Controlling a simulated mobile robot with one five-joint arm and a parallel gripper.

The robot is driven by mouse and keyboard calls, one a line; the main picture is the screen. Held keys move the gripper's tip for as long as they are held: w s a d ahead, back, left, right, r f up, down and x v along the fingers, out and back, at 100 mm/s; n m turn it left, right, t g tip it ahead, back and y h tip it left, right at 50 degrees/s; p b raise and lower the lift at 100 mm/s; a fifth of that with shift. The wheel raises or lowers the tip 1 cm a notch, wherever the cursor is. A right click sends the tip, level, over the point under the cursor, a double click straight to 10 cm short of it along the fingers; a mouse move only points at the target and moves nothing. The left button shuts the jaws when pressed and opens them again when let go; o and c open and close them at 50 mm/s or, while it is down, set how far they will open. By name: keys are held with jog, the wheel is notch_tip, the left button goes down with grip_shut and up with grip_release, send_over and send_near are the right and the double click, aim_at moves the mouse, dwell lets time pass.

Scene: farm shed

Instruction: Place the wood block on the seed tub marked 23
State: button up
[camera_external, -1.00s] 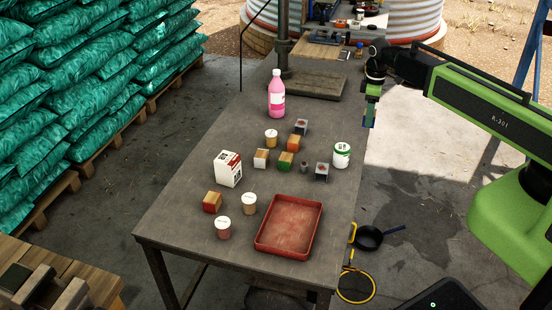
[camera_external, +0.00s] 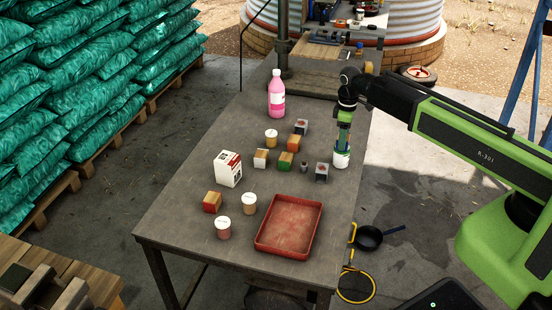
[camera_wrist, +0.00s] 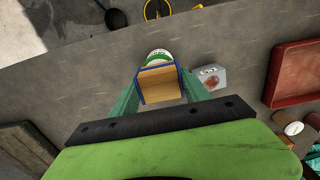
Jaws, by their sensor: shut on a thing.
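My gripper (camera_external: 343,146) is over the table's right side, in front of the green-and-white can. It is shut on a wood block with blue sides (camera_wrist: 160,86), which shows between the fingers in the wrist view. Small tubs with pale lids stand on the table: one with yellowish contents (camera_external: 271,139), one with tan contents (camera_external: 249,205) and one with pinkish contents (camera_external: 222,229). A tub lid also shows in the wrist view (camera_wrist: 295,128). The markings are too small to read, so I cannot tell which is 23.
The can (camera_wrist: 158,56) is just beyond the held block. A grey block with a red mark (camera_wrist: 209,78) is beside it. Other wood-topped blocks (camera_external: 285,160), a carton (camera_external: 228,169), a pink bottle (camera_external: 276,97) and a red tray (camera_external: 262,240) stand on the table (camera_external: 190,205).

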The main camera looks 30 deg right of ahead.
jog(key=o, duration=1.4)
jog(key=shift+f, duration=0.1)
notch_tip(320, 180, up, 13)
jog(key=p, duration=1.2)
jog(key=s+d+m, duration=0.3)
jog(key=s+d, duration=0.1)
jog(key=s+d+m, duration=0.3)
jog(key=s+d, duration=0.1)
jog(key=s+d+m, duration=0.3)
jog(key=s+d, duration=0.1)
jog(key=d, duration=0.1)
jog(key=shift+s+f, duration=0.1)
jog(key=shift+f, duration=0.25)
